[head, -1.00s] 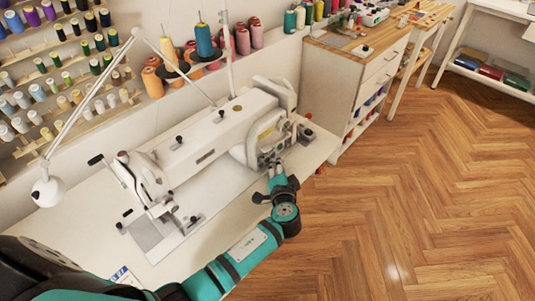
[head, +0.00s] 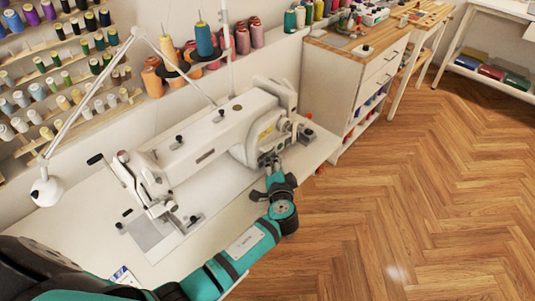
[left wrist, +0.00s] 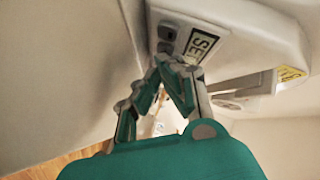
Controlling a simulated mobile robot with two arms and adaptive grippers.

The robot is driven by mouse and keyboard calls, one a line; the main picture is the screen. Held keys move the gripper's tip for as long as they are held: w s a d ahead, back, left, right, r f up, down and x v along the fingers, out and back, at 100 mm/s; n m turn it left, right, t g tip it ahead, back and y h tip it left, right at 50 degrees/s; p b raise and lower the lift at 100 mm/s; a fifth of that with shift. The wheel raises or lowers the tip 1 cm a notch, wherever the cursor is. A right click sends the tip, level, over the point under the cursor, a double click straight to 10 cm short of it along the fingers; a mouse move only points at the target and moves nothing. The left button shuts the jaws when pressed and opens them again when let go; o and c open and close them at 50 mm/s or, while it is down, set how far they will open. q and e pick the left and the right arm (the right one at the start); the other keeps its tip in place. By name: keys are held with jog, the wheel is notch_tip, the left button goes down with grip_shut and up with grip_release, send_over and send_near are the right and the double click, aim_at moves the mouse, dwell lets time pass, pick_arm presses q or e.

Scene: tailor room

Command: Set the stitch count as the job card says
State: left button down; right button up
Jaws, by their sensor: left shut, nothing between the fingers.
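The white sewing machine (head: 205,140) stands on the white table. My left gripper (head: 270,160) is at the right end of the machine, its fingers shut and empty. In the left wrist view the fingertips (left wrist: 160,62) meet close to a control panel (left wrist: 193,22) with dark buttons (left wrist: 167,32) and a small display (left wrist: 200,45). The display shows letters that look like "SE"; the rest is hidden by the fingers. I cannot tell whether the tips touch a button. A blue and white card (head: 122,275) lies at the table's front edge, too small to read. My right gripper is not in view.
A white lamp (head: 46,190) hangs over the table's left side. Thread cones (head: 205,40) stand behind the machine, and spool racks (head: 60,70) line the wall. A drawer cabinet (head: 345,85) stands to the right. The wooden floor (head: 430,190) is clear.

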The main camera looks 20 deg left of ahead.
pick_arm(q)
jog(key=shift+w+a, duration=0.1)
jog(key=shift+a, duration=0.05)
dwell(0.5)
jog(key=shift+s+d+b, duration=0.2)
jog(key=shift+d+b, duration=0.1)
jog(key=shift+d, duration=0.3)
jog(key=shift+s+d+b, duration=0.3)
jog(key=shift+d, duration=0.5)
jog(key=shift+s+d+b, duration=0.3)
jog(key=shift+s+d, duration=0.05)
jog(key=shift+d, duration=0.5)
jog(key=shift+s+d+b, duration=0.3)
jog(key=shift+d, duration=0.5)
jog(key=shift+s+d, duration=0.1)
jog(key=shift+d, duration=0.3)
